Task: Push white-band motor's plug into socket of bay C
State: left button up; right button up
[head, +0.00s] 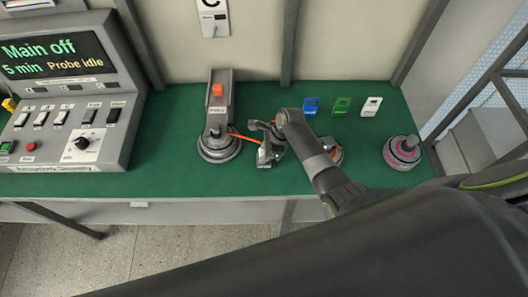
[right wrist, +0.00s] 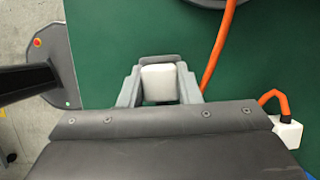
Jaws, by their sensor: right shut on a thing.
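A grey motor (head: 218,148) sits on the bench below the bay marked C; I cannot clearly make out its band colour. Behind it stands a grey upright fixture (head: 219,108) with an orange part on top. An orange cable (head: 242,137) runs from this motor towards my right gripper (head: 264,155). In the right wrist view my right gripper (right wrist: 159,90) is shut on a white plug (right wrist: 159,82) over the green mat. An orange cable (right wrist: 217,58) passes beside the fingers. I cannot see the socket opening. My left gripper is not in view.
A pink-banded motor (head: 402,152) stands at the right. Blue (head: 311,107), green (head: 341,106) and white (head: 371,106) tags lie at the back. A control console (head: 66,105) reading "Main off" fills the left.

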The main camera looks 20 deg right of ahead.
jog(key=shift+f+p, duration=0.3)
jog(key=shift+p, duration=0.6)
dwell(2.3)
dwell(0.3)
jog(key=o, duration=1.2)
jog(key=shift+f, duration=0.1)
jog(key=v, duration=1.7)
jog(key=shift+d+b, duration=0.15)
jog(key=shift+b, duration=0.2)
jog(key=shift+s, duration=0.15)
